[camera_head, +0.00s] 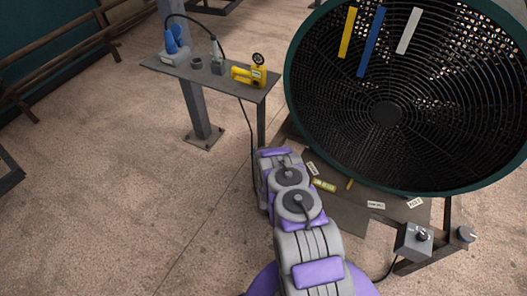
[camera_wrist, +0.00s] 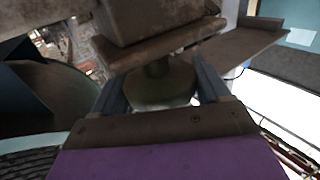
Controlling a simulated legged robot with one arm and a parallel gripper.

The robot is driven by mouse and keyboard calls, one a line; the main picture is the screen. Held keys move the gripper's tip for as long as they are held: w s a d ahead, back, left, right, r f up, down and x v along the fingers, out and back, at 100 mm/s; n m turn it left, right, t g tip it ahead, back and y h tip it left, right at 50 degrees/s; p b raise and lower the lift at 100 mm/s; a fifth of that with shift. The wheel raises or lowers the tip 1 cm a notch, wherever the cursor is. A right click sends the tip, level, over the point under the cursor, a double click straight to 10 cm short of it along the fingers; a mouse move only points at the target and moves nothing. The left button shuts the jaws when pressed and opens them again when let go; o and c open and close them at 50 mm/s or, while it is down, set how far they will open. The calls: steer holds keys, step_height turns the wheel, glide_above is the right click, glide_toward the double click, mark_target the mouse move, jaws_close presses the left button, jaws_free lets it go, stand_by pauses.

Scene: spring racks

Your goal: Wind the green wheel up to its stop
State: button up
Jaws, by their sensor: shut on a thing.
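In the wrist view, a dull olive-green round wheel (camera_wrist: 160,88) sits on a short stem below a brown block. My gripper (camera_wrist: 162,92) has a dark finger on each side of the wheel and is shut on it. The wheel's turn and its stop cannot be made out. In the head view my purple and grey arm reaches toward the stand under the big fan, and neither my gripper nor the wheel shows there.
A large fan (camera_head: 385,115) with a green rim and coloured strips stands at the right. A grey control box (camera_head: 413,241) sits below it. A small side table (camera_head: 162,67) carries a yellow gauge tool (camera_head: 250,75). Bare floor lies left of my arm.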

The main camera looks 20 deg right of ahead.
steer(key=n+y, duration=0.1)
steer(key=y, duration=0.1)
steer(key=n+y+p, duration=0.1)
steer(key=n+t+y+p, duration=0.1)
steer(key=y, duration=0.1)
steer(key=shift+w+d+r+n+y, duration=0.1)
steer(key=shift+d+r+n+y, duration=0.1)
steer(key=shift+r+n+y, duration=0.15)
steer(key=shift+w+n+y+p, duration=0.1)
steer(key=shift+n+y+p, duration=0.2)
steer(key=shift+n+y, duration=0.85)
steer(key=shift+y, duration=0.7)
steer(key=o, duration=0.8)
steer(key=shift+o, duration=1.2)
steer(key=shift+a+f, duration=0.1)
steer(key=shift+f, duration=0.1)
steer(key=shift+s, duration=0.25)
steer(key=s+d, duration=0.2)
steer(key=s, duration=0.9)
steer(key=shift+s+p, duration=0.25)
steer(key=shift+p, duration=0.2)
